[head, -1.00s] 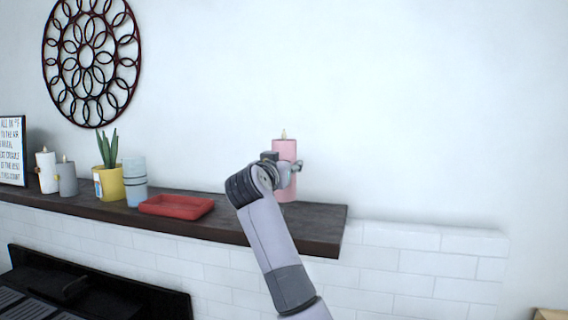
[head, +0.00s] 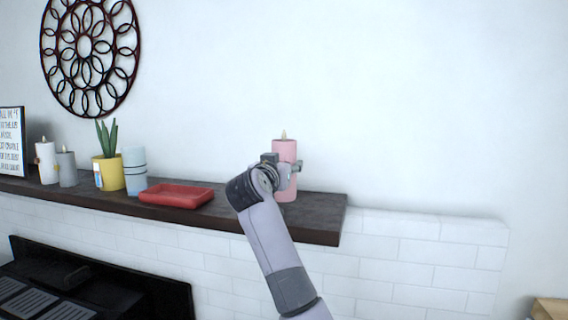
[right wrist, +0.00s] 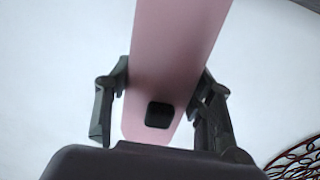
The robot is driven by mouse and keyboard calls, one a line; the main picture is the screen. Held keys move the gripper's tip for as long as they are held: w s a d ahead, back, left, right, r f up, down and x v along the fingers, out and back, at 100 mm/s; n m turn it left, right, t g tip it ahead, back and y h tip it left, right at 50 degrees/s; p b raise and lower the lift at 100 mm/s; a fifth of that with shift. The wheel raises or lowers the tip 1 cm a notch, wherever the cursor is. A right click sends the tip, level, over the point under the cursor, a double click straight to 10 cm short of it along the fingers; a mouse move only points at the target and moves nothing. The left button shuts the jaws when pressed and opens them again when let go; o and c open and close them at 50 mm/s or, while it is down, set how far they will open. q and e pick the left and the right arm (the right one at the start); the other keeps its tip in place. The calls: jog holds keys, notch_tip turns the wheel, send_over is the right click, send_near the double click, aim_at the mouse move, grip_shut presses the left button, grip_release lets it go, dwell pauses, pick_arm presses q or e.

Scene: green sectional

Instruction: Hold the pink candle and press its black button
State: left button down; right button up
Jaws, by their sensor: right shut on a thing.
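The pink candle (head: 285,151) stands upright near the right end of the dark mantel shelf in the head view. My right gripper (head: 283,172) is at the candle's front and shut on it. In the right wrist view the candle (right wrist: 175,55) runs between the two fingers of the gripper (right wrist: 162,105). The black button (right wrist: 159,115) shows on the candle's near face, low down, between the fingers and just beyond the palm. In the head view the button is hidden. My left gripper is out of view.
The wall right of the pink candle is clear.

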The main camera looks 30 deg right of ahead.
jog(key=shift+f, duration=0.6)
jog(key=shift+f+b, duration=0.35)
jog(key=shift+f, duration=0.9)
dwell(6.2)
